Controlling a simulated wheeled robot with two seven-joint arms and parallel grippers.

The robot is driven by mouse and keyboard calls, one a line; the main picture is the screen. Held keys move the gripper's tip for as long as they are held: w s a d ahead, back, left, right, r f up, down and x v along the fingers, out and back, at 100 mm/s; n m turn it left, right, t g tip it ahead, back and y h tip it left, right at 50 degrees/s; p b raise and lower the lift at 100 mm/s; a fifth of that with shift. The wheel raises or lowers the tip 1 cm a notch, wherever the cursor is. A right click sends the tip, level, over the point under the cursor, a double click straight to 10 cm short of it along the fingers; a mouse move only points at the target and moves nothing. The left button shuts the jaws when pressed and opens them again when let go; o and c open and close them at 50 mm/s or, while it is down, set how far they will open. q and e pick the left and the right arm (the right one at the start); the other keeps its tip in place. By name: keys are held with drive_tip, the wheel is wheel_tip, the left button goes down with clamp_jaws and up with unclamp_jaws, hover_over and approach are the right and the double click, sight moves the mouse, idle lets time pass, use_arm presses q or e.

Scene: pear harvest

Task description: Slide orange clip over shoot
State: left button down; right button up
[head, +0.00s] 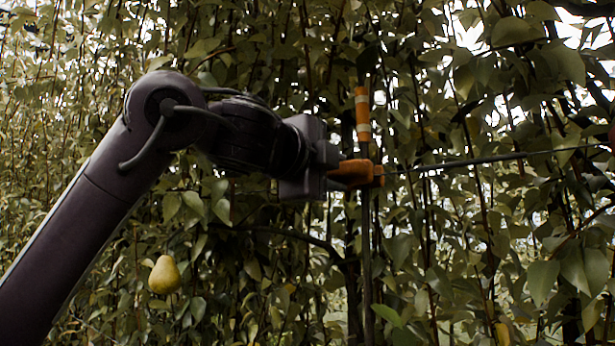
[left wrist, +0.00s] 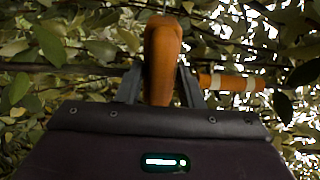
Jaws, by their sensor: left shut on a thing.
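My left gripper (head: 334,168) comes in from the left and is shut on the orange clip (head: 356,173). In the left wrist view the clip (left wrist: 163,55) stands between the two dark fingers. The shoot (head: 366,235) runs upright, and a band marked orange and white (head: 363,115) shows on it above the clip. That banded part also lies right of the fingers in the left wrist view (left wrist: 232,82). The clip's far end overlaps the shoot in the head view. I cannot tell whether it is around the shoot or only beside it. My right gripper is not in view.
A thin wire (head: 500,158) runs from near the clip to the right edge. Dense leaves and stems fill the space behind and around. A yellow pear (head: 165,275) hangs at the lower left, below my left arm.

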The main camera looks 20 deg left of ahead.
use_arm(q)
drive_tip(key=c, duration=1.4)
unclamp_jaws()
drive_tip(key=shift+d, duration=0.1)
drive_tip(key=shift+o, duration=0.6)
drive_tip(key=shift+d, duration=0.3)
drive_tip(key=shift+s+a+f+b, duration=0.1)
drive_tip(key=shift+s+a+b, duration=0.05)
drive_tip(key=shift+s+b, duration=0.15)
drive_tip(key=b+v, duration=0.3)
drive_tip(key=v, duration=0.4)
drive_tip(key=shift+b, duration=0.35)
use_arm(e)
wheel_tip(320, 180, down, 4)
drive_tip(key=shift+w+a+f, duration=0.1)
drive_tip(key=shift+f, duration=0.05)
